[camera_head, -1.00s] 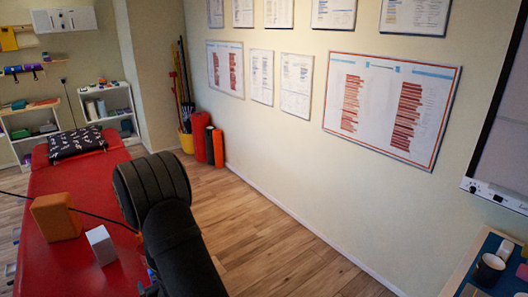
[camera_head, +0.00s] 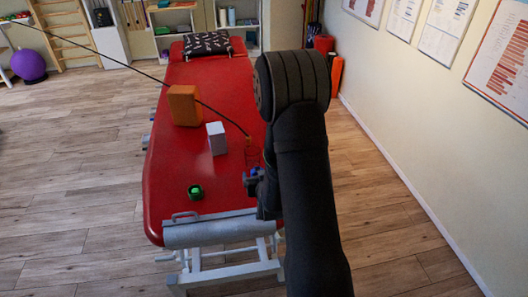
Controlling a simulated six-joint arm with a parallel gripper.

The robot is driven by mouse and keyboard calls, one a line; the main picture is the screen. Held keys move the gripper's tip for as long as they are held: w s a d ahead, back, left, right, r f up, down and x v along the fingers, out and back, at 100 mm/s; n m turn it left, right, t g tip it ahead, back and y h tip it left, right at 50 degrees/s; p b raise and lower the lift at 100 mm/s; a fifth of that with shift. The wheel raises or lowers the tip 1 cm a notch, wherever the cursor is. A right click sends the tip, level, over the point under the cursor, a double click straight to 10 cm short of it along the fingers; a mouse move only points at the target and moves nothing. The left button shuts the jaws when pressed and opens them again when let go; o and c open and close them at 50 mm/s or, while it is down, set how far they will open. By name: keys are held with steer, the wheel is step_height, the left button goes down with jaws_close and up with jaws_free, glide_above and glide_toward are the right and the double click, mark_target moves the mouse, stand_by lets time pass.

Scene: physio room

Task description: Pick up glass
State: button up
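No glass can be made out in the current view. A red treatment table (camera_head: 185,158) stands in the middle. On it are an orange block (camera_head: 184,105), a white box (camera_head: 217,138) and a small dark round object with a green top (camera_head: 195,192). My black arm rises in front of the table's right side and hides part of it. A small dark and blue part shows at the arm's left edge, over the table; I cannot tell whether it is my gripper. No fingers show clearly.
A patterned black pillow (camera_head: 207,43) lies at the table's far end. A thin black cable crosses above the table. A purple ball (camera_head: 29,65), wall bars and shelves stand at the back. The wooden floor (camera_head: 75,175) is clear on both sides.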

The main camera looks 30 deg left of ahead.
step_height(320, 180, up, 15)
steer(key=g+h, duration=0.6)
glide_above(253, 158)
steer(key=w+a, duration=0.1)
steer(key=a, duration=0.1)
step_height(253, 158, down, 4)
step_height(253, 158, up, 3)
steer(key=w+g+h, duration=0.1)
steer(key=g+h, duration=0.3)
steer(key=shift+n, duration=0.4)
steer(key=shift+w+f, duration=0.15)
steer(key=shift+f, duration=5.35)
steer(key=shift+w+f, duration=0.1)
steer(key=shift+f, duration=5.4)
steer(key=shift+a, duration=0.1)
steer(key=c, duration=1.3)
steer(key=shift+o, duration=0.2)
steer(key=shift+r, duration=0.1)
